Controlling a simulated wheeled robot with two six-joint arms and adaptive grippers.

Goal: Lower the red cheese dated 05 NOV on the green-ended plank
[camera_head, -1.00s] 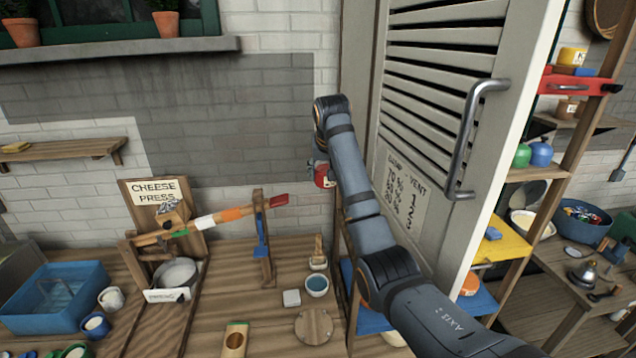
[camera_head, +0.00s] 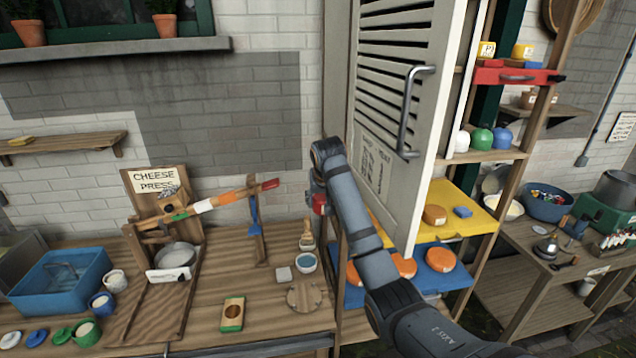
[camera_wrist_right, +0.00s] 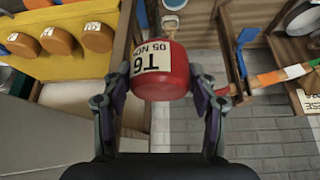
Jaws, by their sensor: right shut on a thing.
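My right gripper (camera_wrist_right: 160,88) is shut on a red cheese (camera_wrist_right: 163,82) with a pale label reading T6, 05 NOV. The label appears upside down in the right wrist view. In the head view the red cheese (camera_head: 319,205) hangs in the air above the back right of the worktable, partly hidden by my right arm. A small wooden plank (camera_head: 232,314) with a green end and a dark round mark lies on the worktable, apart from the cheese, lower and to its left. My left gripper is not in view.
A cheese press (camera_head: 172,235) with a colour-banded lever stands left of the plank. A bowl (camera_head: 305,263) and round board (camera_head: 304,297) are right of it. A louvred door (camera_head: 400,120) stands close beside my arm. Yellow (camera_head: 472,200) and blue (camera_head: 465,277) shelves hold orange cheeses.

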